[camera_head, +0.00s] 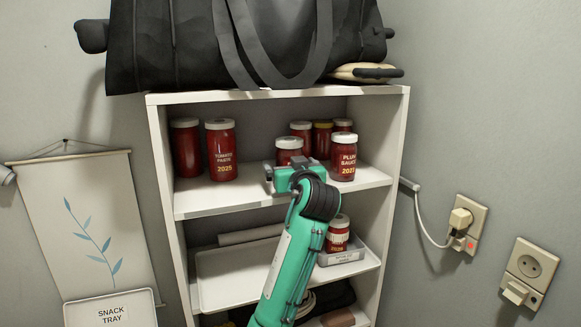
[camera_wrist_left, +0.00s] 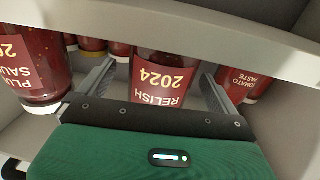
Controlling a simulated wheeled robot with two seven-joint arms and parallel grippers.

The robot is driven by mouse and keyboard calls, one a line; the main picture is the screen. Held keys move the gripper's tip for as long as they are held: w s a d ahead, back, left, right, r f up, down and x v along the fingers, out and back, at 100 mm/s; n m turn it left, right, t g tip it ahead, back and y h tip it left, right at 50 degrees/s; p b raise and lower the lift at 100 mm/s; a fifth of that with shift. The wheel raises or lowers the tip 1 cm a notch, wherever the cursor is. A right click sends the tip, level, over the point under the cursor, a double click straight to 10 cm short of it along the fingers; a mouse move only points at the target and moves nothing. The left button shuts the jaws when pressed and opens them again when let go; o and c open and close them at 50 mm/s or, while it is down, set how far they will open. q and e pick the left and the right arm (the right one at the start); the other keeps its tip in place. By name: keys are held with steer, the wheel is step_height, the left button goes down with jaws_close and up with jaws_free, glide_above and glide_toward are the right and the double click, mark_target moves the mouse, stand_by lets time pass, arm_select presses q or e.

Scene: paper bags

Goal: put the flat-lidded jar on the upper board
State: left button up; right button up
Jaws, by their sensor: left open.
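A red relish jar with a pale lid (camera_head: 289,144) is at the upper board (camera_head: 225,202), partly hidden behind my left gripper (camera_head: 284,167). Its lid looks flat. The left wrist view, upside down, shows the relish jar (camera_wrist_left: 162,78) labelled 2024 between the two spread fingers of my left gripper (camera_wrist_left: 157,75). The gripper is open around it; whether a finger touches it, I cannot tell. Whether its base rests on the board is hidden. My right gripper is out of view.
The tomato paste jar (camera_head: 222,152) and another red jar (camera_head: 186,148) stand left. The plum sauce jar (camera_head: 343,158) stands close right, with several jars behind. Below are a white tray (camera_head: 230,282) and a jar (camera_head: 338,232) in a small bin. A black bag (camera_head: 180,45) sits on top.

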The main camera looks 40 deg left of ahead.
arm_select(q)
steer(key=shift+f, duration=0.1)
steer(key=shift+s+d, duration=0.15)
steer(key=shift+d, duration=0.05)
steer(key=b+v, duration=0.6)
steer(key=v, duration=0.7)
steer(key=shift+d, duration=0.15)
steer(key=shift+s, duration=0.1)
